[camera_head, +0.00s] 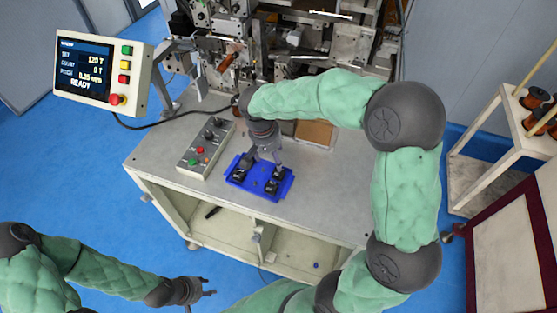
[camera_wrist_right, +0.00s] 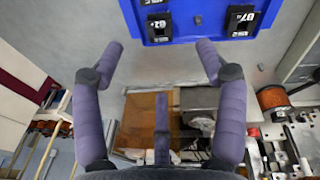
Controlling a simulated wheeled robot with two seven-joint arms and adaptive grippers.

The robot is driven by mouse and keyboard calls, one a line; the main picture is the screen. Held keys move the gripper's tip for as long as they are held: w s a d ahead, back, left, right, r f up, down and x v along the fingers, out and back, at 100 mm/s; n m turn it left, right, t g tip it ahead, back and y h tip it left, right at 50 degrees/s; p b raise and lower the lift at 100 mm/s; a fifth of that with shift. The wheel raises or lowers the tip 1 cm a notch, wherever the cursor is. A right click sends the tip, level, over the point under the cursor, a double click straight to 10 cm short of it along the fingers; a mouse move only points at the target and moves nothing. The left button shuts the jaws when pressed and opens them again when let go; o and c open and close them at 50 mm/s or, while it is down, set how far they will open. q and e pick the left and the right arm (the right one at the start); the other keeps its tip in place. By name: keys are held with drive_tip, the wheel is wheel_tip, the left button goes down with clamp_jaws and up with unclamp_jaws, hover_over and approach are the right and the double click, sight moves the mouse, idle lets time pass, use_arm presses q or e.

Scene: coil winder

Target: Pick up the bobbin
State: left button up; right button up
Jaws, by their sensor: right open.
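A blue tray (camera_head: 240,184) lies on the bench and holds several black pieces, which may be the bobbins. Black pieces lie at its left (camera_head: 238,173) and right (camera_head: 273,186). In the right wrist view the tray (camera_wrist_right: 190,28) is at the top, with two black pieces bearing white markings (camera_wrist_right: 157,27) (camera_wrist_right: 241,20). My right gripper (camera_head: 265,158) is over the tray and partly hides it. In the wrist view its fingers (camera_wrist_right: 160,50) are spread and empty, with the tray beyond the fingertips. My left gripper (camera_head: 208,287) is open and empty, low at the left.
A grey control box (camera_head: 205,148) stands left of the tray. The winding machine (camera_head: 300,45) fills the back of the bench. A copper-coloured spool (camera_wrist_right: 272,98) shows at the wrist view's right. More spools (camera_head: 535,97) sit on a side rack. The bench's front left is clear.

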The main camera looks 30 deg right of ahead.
approach(279, 174)
drive_tip(key=shift+a+f+b, duration=0.1)
drive_tip(key=shift+f+b, duration=0.25)
drive_tip(key=shift+f, duration=0.55)
drive_tip(key=shift+w+d+f, duration=0.2)
drive_tip(key=shift+f, duration=0.25)
drive_tip(key=f, duration=0.2)
drive_tip(key=d+f, duration=0.1)
drive_tip(key=f, duration=0.2)
drive_tip(key=shift+b, duration=0.35)
drive_tip(key=shift+s, duration=0.1)
drive_tip(key=c, duration=0.8)
